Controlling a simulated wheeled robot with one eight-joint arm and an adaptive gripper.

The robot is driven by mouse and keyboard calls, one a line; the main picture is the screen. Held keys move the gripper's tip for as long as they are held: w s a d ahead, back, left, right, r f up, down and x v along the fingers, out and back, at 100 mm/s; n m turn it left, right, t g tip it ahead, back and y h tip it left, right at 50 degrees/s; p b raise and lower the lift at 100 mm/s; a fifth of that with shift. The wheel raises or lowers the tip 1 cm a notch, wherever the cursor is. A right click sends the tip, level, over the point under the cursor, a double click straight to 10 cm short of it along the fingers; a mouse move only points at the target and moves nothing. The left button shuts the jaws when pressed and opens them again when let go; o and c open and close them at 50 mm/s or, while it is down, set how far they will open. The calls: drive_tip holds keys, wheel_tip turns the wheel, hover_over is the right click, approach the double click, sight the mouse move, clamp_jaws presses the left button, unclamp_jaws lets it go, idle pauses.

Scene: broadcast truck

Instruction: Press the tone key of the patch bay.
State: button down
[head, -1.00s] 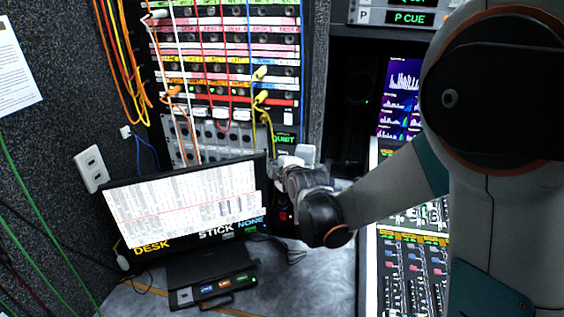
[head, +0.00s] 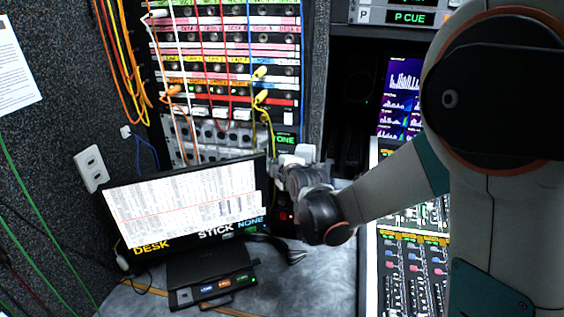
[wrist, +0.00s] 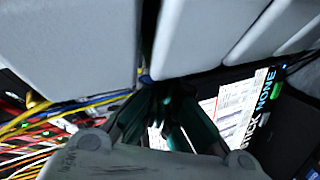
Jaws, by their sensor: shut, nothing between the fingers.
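The patch bay (head: 225,83) is the rack with labelled rows and plugged cords at the back of the head view. A small display (head: 284,139) at its lower right shows green letters that read TONE. My gripper (head: 290,158) is shut and empty, just below this display and in front of the rack's lower right part. I cannot tell whether its tips touch the rack. The tone key itself cannot be made out; the gripper and the monitor hide that part. In the wrist view the gripper's dark fingers (wrist: 165,105) are together, with coloured cords to the left.
A tilted monitor (head: 185,205) with the words DESK and STICK NONE stands left of my gripper. A small box with lit buttons (head: 213,288) lies before it. A mixing desk (head: 410,265) is at the right. Yellow cords (head: 268,117) hang close above the gripper.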

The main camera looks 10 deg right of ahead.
drive_tip(key=shift+s, duration=0.2)
drive_tip(key=shift+s+a, duration=0.1)
drive_tip(key=shift+s+a, duration=0.3)
drive_tip(key=shift+s, duration=0.6)
drive_tip(key=shift+s+a, duration=0.35)
drive_tip(key=shift+s, duration=0.6)
drive_tip(key=shift+s+a, duration=0.3)
drive_tip(key=shift+s, duration=0.6)
